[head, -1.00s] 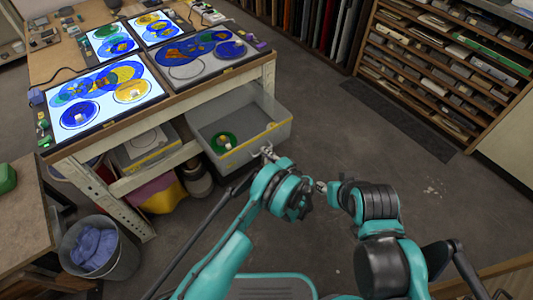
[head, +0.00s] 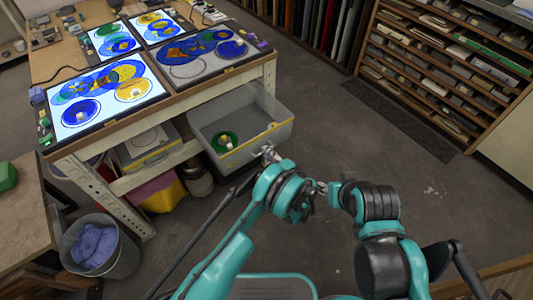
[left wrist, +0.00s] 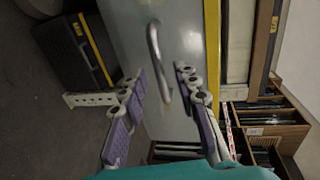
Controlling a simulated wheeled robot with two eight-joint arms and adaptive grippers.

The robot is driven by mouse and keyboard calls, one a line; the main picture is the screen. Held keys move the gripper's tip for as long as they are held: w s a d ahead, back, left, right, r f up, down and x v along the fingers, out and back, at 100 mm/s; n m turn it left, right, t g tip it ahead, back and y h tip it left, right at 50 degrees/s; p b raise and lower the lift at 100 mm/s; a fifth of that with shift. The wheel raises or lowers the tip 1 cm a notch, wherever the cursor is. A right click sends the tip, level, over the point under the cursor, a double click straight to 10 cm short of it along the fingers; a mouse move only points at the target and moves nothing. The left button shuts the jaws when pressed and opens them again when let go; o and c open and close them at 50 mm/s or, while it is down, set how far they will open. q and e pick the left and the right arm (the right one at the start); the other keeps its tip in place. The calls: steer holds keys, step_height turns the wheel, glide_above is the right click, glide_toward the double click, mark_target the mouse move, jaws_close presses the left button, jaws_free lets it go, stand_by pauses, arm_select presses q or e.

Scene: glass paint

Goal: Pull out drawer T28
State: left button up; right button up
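A translucent grey drawer (head: 275,135) stands pulled out from under the light table. A green round piece and small pale pieces lie inside it. I cannot read a T28 label. In the left wrist view, its pale front panel (left wrist: 185,40) carries a curved metal handle (left wrist: 155,55). My left gripper (head: 269,154) is at the drawer's front face. In the left wrist view its two fingers (left wrist: 163,98) are apart, one on each side of the handle's lower end; I see no firm contact. My right gripper (head: 321,187) is right of it, small and partly hidden, above the floor.
The light table (head: 200,92) holds bright panels with coloured glass discs. A bucket with blue cloth (head: 120,262) and a yellow container (head: 166,196) stand at lower left. A slotted shelf rack (head: 440,85) stands at right. The floor between is clear.

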arm_select(q)
steer(key=v, duration=0.6)
steer(key=shift+s, duration=0.2)
steer(key=w+a+r+n+g+h, duration=0.1)
steer(key=a+r+n+g, duration=0.1)
steer(key=a+r, duration=0.5)
steer(key=w+a+r+n+g+h, duration=0.1)
steer(key=a+r+g+h, duration=0.15)
steer(key=r, duration=0.75)
steer(key=s+a+r+n+g+h, duration=0.1)
steer(key=s+a+r+n, duration=0.1)
steer(key=s+a+r, duration=0.65)
steer(key=s+a+r+n+h, duration=0.1)
steer(key=s+a+n+h, duration=0.1)
steer(key=s, duration=0.8)
steer(key=s+a+r+n+h, duration=0.1)
steer(key=s+a+n+h, duration=0.1)
steer(key=s, duration=0.8)
steer(key=shift+a+r+n+h, duration=0.35)
steer(key=shift+a+n, duration=0.1)
steer(key=shift+n, duration=0.45)
